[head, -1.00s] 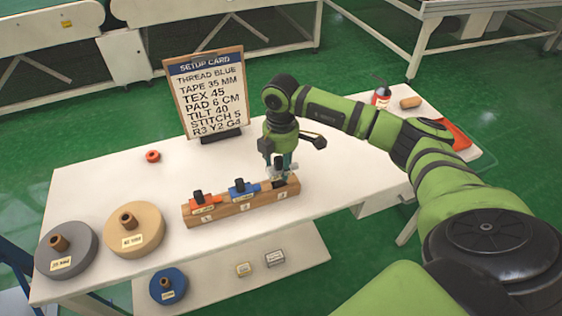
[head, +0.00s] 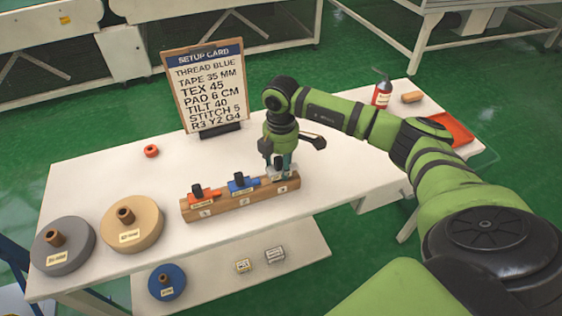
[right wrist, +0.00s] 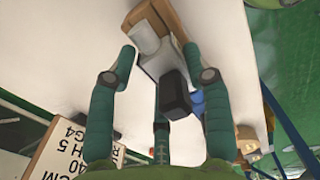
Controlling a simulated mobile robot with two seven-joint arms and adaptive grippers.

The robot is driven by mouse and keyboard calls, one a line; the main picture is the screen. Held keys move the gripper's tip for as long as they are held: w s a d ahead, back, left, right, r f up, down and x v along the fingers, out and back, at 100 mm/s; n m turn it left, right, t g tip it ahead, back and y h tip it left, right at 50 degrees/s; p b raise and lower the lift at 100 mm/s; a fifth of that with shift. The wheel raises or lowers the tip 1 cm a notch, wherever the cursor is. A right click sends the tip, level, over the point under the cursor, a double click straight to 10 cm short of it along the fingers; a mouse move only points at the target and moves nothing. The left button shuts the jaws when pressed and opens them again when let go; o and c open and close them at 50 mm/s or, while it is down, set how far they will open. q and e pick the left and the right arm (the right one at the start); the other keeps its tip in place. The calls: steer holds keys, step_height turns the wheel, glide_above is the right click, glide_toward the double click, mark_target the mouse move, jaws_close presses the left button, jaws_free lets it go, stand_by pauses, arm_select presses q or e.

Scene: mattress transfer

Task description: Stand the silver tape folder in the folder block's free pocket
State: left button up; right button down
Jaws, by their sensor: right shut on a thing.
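The silver tape folder (head: 278,175) is at the right-hand pocket of the wooden folder block (head: 222,207), upright as far as I can see. My right gripper (head: 281,163) points down over that end and is shut on the folder. In the right wrist view the silver folder (right wrist: 147,42) with its dark knob (right wrist: 175,96) lies between the fingers (right wrist: 160,55). The fingers hide part of the folder, so I cannot tell how deep it sits. A red folder (head: 203,196) and a blue folder (head: 243,184) stand in the other pockets. My left gripper is out of view.
The setup card (head: 207,90) stands behind the block. A small red ring (head: 151,151) lies on the white table (head: 110,176). Grey (head: 62,246) and tan (head: 132,224) spools are at left. A red bottle (head: 382,94) and red tray (head: 450,130) are at right.

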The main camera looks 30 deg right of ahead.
steer(key=shift+f+b, duration=0.45)
steer(key=shift+f, duration=0.35)
steer(key=shift+c, duration=2.2)
jaws_free()
step_height(320, 180, up, 12)
steer(key=shift+r, duration=0.1)
